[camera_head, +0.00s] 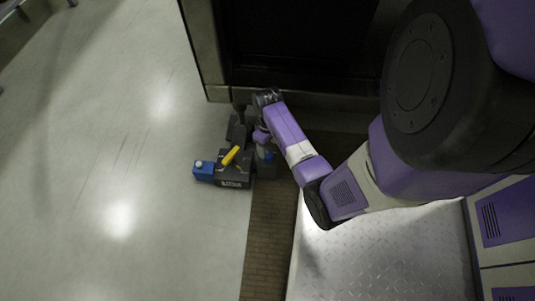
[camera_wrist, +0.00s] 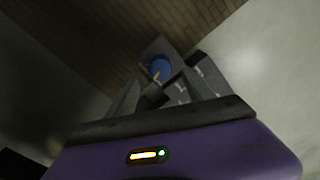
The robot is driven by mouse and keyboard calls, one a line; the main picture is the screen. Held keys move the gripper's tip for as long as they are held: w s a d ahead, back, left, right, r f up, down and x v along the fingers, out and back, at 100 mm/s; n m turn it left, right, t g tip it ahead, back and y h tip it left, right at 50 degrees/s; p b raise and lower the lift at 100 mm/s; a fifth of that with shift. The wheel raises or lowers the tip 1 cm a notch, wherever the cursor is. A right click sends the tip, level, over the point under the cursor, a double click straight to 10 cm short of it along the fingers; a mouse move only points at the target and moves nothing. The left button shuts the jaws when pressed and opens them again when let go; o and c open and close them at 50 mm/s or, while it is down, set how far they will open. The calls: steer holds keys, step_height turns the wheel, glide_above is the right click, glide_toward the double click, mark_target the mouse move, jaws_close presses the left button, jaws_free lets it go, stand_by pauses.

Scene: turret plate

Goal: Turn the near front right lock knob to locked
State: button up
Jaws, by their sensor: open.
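A lock knob, round and blue with a yellow pointer, shows in the wrist view (camera_wrist: 160,67) on a dark block, just beyond my fingertips. A blue knob also shows in the head view (camera_head: 268,156), on the right side of the dark fixture (camera_head: 235,180). I cannot tell for sure which lock position the pointer marks. My gripper (camera_head: 263,138) is open and empty, pointing down close above the fixture. In the wrist view its two fingers (camera_wrist: 166,88) stand apart, with the knob ahead between them and no visible contact.
A yellow handle (camera_head: 231,156) lies across the fixture, and a blue box with a pale button (camera_head: 203,169) sits at its left end. A large dark cabinet (camera_head: 216,60) stands behind. A brown brick-patterned strip (camera_head: 268,230) runs along the floor; open pale floor (camera_head: 110,150) lies left.

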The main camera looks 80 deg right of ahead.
mark_target(267, 155)
step_height(267, 155, down, 6)
steer(key=b, duration=0.3)
steer(key=shift+f, duration=0.2)
jaws_close()
steer(key=shift+w+r+n+p, duration=0.1)
steer(key=shift+r+n+p, duration=0.05)
steer(key=shift+n+p, duration=0.2)
steer(key=shift+a+r+n+p, duration=0.1)
steer(key=shift+n+p, duration=0.75)
steer(key=shift+p, duration=0.35)
steer(key=shift+f+n+p, duration=0.2)
steer(key=shift+n+p, duration=1.3)
steer(key=shift+n, duration=0.2)
